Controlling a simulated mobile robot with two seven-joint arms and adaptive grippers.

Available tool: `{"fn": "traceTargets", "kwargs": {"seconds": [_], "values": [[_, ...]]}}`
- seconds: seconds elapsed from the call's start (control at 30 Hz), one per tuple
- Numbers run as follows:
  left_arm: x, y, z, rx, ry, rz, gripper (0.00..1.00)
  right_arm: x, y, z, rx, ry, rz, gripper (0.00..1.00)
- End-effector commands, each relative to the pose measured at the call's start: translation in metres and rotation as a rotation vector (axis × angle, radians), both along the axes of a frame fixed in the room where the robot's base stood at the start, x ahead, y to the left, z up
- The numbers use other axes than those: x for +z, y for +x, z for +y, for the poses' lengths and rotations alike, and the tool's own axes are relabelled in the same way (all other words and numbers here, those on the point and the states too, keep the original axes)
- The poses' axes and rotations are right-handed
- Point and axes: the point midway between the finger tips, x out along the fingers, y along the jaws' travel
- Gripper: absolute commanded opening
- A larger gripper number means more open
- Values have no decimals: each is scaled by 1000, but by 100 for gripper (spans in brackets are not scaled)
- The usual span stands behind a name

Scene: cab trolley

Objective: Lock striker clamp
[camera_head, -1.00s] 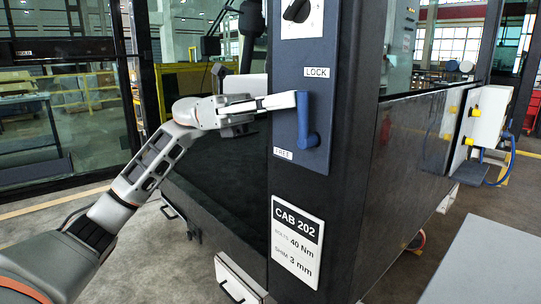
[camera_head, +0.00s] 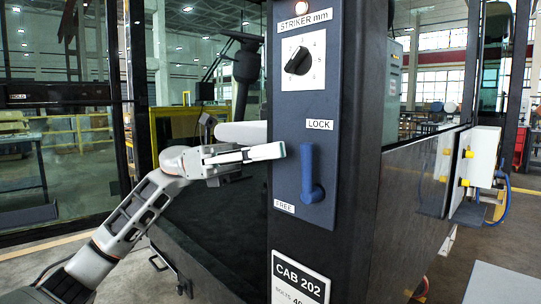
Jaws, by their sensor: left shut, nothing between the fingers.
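The blue clamp lever (camera_head: 309,172) is on the dark panel (camera_head: 298,112) of the post. Its long part runs upward toward the LOCK label (camera_head: 320,125), and its foot sits near the FREE label (camera_head: 285,206). My left gripper (camera_head: 280,151) is shut and empty. Its fingertips are in front of the panel, just left of the lever's upper part; a small gap shows between them in the picture. My right gripper is not in view.
A STRIKER mm dial (camera_head: 298,61) with a black knob is above the lever. A CAB 202 sign (camera_head: 299,279) is low on the post. Dark cab panels stand on both sides. A white box with yellow fittings (camera_head: 478,160) is at right.

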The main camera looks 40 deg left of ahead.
Motion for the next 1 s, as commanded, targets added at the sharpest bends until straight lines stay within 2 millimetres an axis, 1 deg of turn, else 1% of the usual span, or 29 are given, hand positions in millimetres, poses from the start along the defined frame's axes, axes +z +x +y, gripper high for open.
{"fn": "traceTargets", "kwargs": {"seconds": [0.07,0.1,0.2,0.3,0.4,0.5,0.6,0.7,1.0], "values": [[-1,-1,0,-1,1,1,0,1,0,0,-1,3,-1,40],[-1,-1,5,1,1,3,0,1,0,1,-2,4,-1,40],[-1,-3,30,4,-1,4,0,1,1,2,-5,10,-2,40],[-2,-6,51,3,0,3,0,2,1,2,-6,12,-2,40],[-2,-8,70,4,0,2,0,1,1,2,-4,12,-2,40],[-2,-10,84,2,0,1,0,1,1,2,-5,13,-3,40],[-2,-11,93,1,0,2,0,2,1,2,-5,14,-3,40],[-2,-12,98,0,1,0,0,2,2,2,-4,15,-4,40],[-2,-13,100,0,0,0,0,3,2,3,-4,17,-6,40]]}}
